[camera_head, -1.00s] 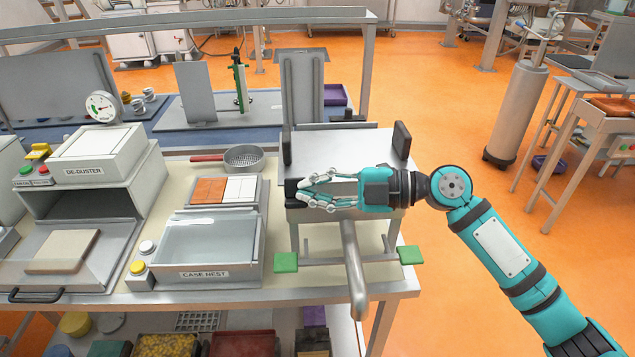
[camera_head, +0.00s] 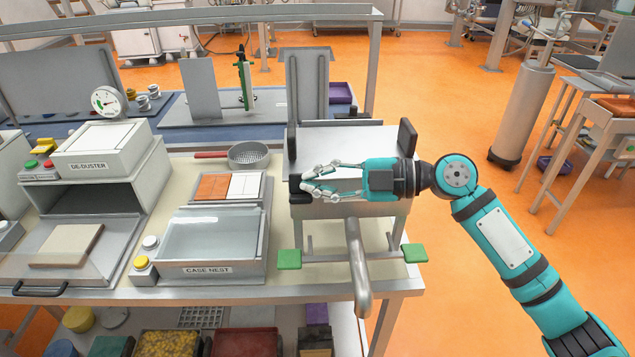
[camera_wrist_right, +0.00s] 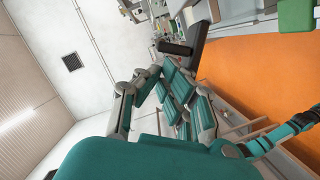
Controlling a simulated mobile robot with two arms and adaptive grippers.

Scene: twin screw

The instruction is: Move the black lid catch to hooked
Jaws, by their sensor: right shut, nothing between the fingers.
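The grey machine (camera_head: 347,141) with a flat metal top stands at the right end of the bench. A small black piece (camera_head: 295,186) at its front left corner looks like the lid catch; my fingers partly hide it, and I cannot tell its position. My right gripper (camera_head: 308,186) reaches in from the right across the front of the machine, fingertips beside that black piece. Its fingers are shut and hold nothing; whether they touch the piece is unclear. The right wrist view shows the gripper's teal fingers (camera_wrist_right: 180,100) and a black block (camera_wrist_right: 174,48) beyond them. My left gripper is not in view.
Black uprights (camera_head: 407,138) flank the machine's top. A metal handle (camera_head: 357,270) sticks out in front, between two green pads (camera_head: 289,259). The case nest (camera_head: 210,245) and a strainer (camera_head: 249,154) are to the left. Orange floor (camera_head: 455,110) is open to the right.

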